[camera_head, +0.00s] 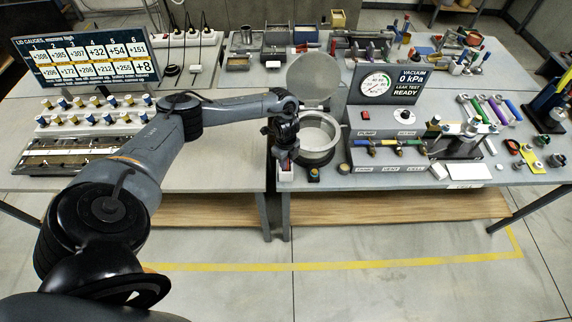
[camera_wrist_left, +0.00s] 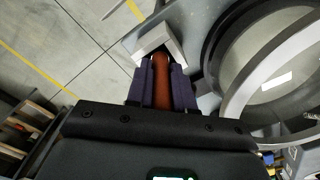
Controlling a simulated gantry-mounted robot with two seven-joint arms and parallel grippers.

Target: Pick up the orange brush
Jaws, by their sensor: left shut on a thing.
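The orange brush shows in the left wrist view as an orange-brown handle (camera_wrist_left: 161,82) between the two dark fingers. My left gripper (camera_wrist_left: 161,88) is shut on it. A pale grey block-like piece (camera_wrist_left: 153,40) sits at the far end of the handle; I cannot tell whether it is part of the brush or a holder. In the head view my left gripper (camera_head: 284,160) is low at the bench's front edge, just left of the open metal pot (camera_head: 318,152). Most of the brush is hidden there. My right gripper is not in view.
The pot's round rim (camera_wrist_left: 232,92) is close on the right in the left wrist view. The vacuum gauge panel (camera_head: 385,86) and a valve block (camera_head: 390,153) stand right of the pot. A lid gauge board (camera_head: 85,58) stands at the left. Open floor lies in front.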

